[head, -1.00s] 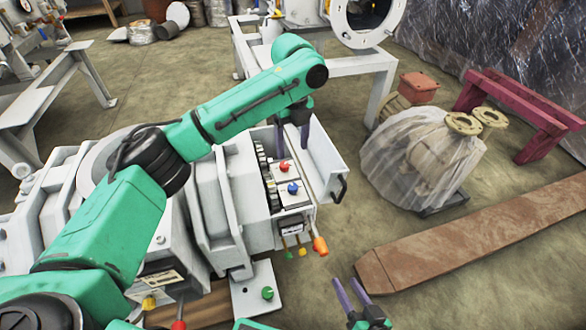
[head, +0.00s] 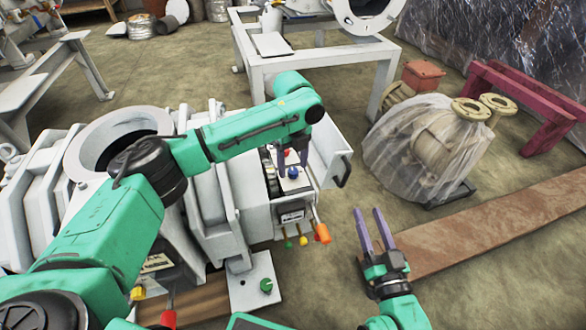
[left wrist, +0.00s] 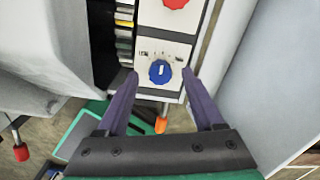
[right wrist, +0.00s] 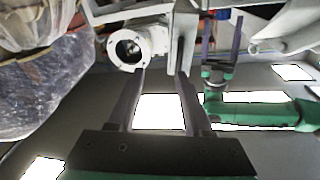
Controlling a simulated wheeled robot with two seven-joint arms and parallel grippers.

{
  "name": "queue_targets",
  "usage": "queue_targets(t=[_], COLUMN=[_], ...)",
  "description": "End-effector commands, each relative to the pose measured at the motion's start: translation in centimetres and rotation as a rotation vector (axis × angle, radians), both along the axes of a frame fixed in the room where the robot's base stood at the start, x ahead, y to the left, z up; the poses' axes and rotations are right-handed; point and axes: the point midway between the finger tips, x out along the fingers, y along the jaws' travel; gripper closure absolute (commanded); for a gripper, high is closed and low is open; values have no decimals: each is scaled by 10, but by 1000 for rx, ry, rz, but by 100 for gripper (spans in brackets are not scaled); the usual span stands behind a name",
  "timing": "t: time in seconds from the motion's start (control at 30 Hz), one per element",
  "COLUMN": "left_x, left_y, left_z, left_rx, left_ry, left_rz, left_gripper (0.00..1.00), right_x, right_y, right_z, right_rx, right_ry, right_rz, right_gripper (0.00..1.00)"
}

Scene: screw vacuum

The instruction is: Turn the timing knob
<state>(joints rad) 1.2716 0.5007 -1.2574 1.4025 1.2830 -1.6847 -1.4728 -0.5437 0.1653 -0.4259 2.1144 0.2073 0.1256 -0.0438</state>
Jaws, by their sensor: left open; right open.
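The blue knob (left wrist: 160,71) sits on a white panel with a marked dial in the left wrist view, and it also shows in the head view (head: 293,173). A red knob (left wrist: 176,2) is on the panel above it, cut by the picture edge. My left gripper (left wrist: 164,72) is open, its purple fingers on either side of the blue knob; I cannot tell whether they touch it. In the head view, the left gripper (head: 292,165) points down at the panel in the open box. My right gripper (head: 367,214) is open and empty, well right of the machine, fingers up.
The open box's white side wall (head: 325,155) stands close right of my left gripper. An orange-tipped lever (head: 322,233) and smaller levers stick out below the panel. A plastic-wrapped pump (head: 430,150) and a brown plank (head: 480,235) lie to the right.

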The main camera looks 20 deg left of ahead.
Motion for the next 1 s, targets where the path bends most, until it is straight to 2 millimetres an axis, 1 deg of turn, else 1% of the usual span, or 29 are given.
queue_targets(t=[0.03, 0.1, 0.23, 0.33, 0.57, 0.6, 0.67, 0.7, 0.73, 0.77, 1.0], left_x=[0, 0, 0, 0, 0, 0, 0, 0, 0, 0, 0], left_y=[0, 0, 0, 0, 0, 0, 0, 0, 0, 0, 0], left_z=[-4, -7, -11, -12, -12, -12, -12, -12, -12, -12, -11], left_rx=[1, 1, 1, 1, 1, 1, 1, 1, 1, 1, 1], left_ry=[1, 1, 1, 1, 1, 1, 1, 1, 1, 1, 1], left_rz=[0, 0, 0, 0, 0, 0, 0, 0, 0, 0, -1], left_gripper=[31, 31, 31, 31, 31, 47, 70, 85, 96, 100, 100], right_x=[5, 10, 16, 18, 18, 18, 18, 18, 18, 18, 18], right_y=[-1, -2, -4, -5, -5, -5, -5, -5, -5, -5, -5], right_z=[11, 27, 47, 55, 57, 57, 57, 57, 57, 57, 57], right_rx=[6, 12, 22, 26, 27, 27, 26, 27, 27, 27, 27], right_ry=[-38, -83, -143, -165, -168, -168, -167, -168, -168, -168, -164], right_rz=[-5, -12, -20, -23, -24, -24, -24, -24, -24, -24, -23], right_gripper=[50, 50, 50, 50, 50, 50, 50, 50, 50, 50, 50])
